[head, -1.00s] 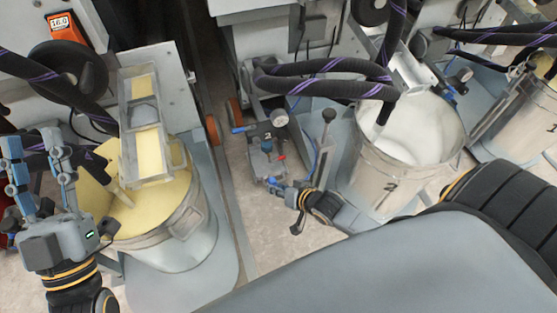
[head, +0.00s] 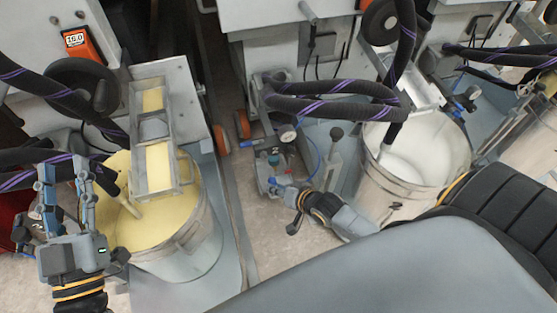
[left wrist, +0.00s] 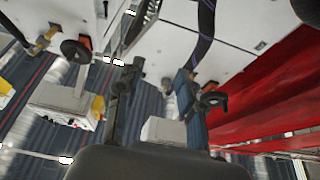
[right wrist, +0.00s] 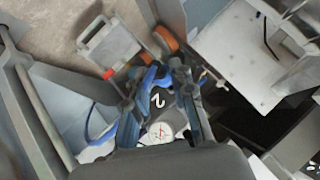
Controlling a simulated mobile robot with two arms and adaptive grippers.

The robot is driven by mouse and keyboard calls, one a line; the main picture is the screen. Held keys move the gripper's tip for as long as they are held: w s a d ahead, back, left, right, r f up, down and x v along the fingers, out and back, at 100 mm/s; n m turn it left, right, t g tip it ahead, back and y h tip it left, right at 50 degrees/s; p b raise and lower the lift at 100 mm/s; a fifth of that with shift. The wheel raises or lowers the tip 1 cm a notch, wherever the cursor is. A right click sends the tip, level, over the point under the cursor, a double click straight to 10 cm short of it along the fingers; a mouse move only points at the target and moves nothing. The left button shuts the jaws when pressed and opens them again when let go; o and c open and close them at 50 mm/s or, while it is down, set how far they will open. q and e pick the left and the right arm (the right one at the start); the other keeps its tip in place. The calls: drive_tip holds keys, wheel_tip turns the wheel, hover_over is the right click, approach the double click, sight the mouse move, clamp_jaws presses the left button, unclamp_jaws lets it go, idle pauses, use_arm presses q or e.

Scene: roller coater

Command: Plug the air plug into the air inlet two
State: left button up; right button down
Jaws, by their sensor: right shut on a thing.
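The air inlet two is on a small dark unit marked 2 (head: 274,153), with a round gauge on it, low between two machines. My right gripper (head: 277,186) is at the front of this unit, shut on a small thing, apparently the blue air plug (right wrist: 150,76). The fingers hide most of it, and I cannot tell whether it touches the inlet. My left gripper (head: 62,182) is open and empty beside the yellow bucket; its fingers (left wrist: 155,85) stand apart.
A bucket of yellow paint (head: 185,235) stands at the left under a metal trough. A bucket of white paint (head: 415,175) marked 2 stands right of the unit. Thick black hoses (head: 335,95) hang above the unit. A thin upright lever (head: 335,150) stands close to its right.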

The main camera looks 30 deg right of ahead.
sight(274, 178)
drive_tip(key=w, duration=0.2)
drive_tip(key=w+d, duration=0.1)
drive_tip(key=w, duration=0.1)
use_arm(q)
drive_tip(key=shift+s+r, duration=0.1)
drive_tip(key=shift+r, duration=0.15)
use_arm(e)
drive_tip(key=shift+w+d, duration=0.25)
drive_tip(key=shift+w, duration=0.8)
use_arm(q)
drive_tip(key=shift+f, duration=0.25)
drive_tip(key=shift+w+a+f+g+y, duration=0.1)
drive_tip(key=shift+w+f+g+y, duration=0.1)
drive_tip(key=shift+f+g, duration=0.25)
drive_tip(key=shift+w+f+g+y, duration=0.2)
drive_tip(key=shift+f+g, duration=0.05)
drive_tip(key=shift+f, duration=0.4)
